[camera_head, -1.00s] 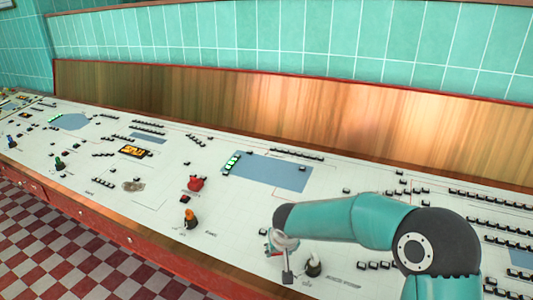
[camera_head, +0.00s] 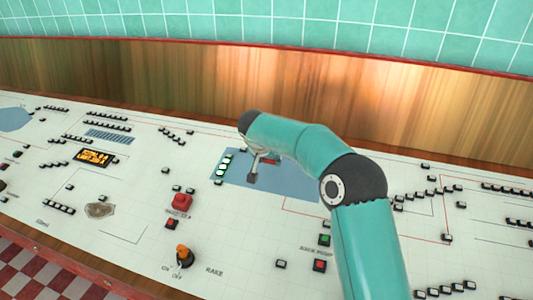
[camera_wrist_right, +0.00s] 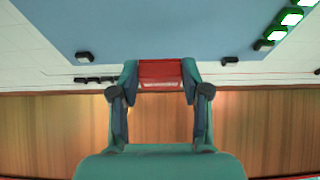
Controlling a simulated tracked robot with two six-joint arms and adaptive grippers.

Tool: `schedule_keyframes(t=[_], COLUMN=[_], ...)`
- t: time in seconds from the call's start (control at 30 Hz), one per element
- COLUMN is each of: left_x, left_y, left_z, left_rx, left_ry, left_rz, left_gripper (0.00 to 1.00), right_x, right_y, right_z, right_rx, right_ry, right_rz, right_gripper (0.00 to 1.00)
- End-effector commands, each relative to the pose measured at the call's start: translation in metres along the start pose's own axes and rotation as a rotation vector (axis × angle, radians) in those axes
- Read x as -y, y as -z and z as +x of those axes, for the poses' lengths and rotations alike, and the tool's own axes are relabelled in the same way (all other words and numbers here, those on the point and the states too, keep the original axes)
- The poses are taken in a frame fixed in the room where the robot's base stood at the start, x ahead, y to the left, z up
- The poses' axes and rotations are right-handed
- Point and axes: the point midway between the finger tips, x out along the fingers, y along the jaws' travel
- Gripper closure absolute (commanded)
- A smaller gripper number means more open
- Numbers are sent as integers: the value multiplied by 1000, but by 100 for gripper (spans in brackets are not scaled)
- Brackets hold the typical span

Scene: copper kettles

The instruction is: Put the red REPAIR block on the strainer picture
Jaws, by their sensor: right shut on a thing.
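My right gripper (camera_head: 254,170) is over the large blue panel picture (camera_head: 290,182) on the white console, with its fingers pointing down. In the right wrist view my right gripper (camera_wrist_right: 160,80) is shut on a red block (camera_wrist_right: 160,72), held between the fingertips. Its lettering cannot be read. In the head view the block is mostly hidden by the hand. I cannot tell which picture is the strainer; a small blue hatched picture (camera_head: 110,136) lies farther left on the console. My left gripper is not in view.
Green lit buttons (camera_head: 223,166) stand at the blue panel's left end. A red button (camera_head: 181,202), an orange-topped switch (camera_head: 184,255) and an amber display (camera_head: 94,157) stand up from the console. A wooden backboard (camera_head: 200,80) rises behind.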

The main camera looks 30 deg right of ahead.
Motion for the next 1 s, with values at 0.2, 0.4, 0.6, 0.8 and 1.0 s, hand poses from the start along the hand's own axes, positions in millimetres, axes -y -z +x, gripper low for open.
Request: schedule_keyframes(t=[0.2,0.4,0.6,0.8,1.0], left_x=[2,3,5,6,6], left_y=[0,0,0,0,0], left_z=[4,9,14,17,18], left_rx=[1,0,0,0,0], left_ry=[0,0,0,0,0], left_rz=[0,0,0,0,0], left_gripper=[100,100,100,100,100], right_x=[-9,-11,-11,-12,-12], right_y=[-1,-7,-13,-17,-18], right_z=[10,24,38,48,51], right_rx=[0,1,1,1,0], right_ry=[-8,-10,-10,-10,-9], right_rz=[11,11,12,13,13], right_gripper=[87,87,87,87,87])
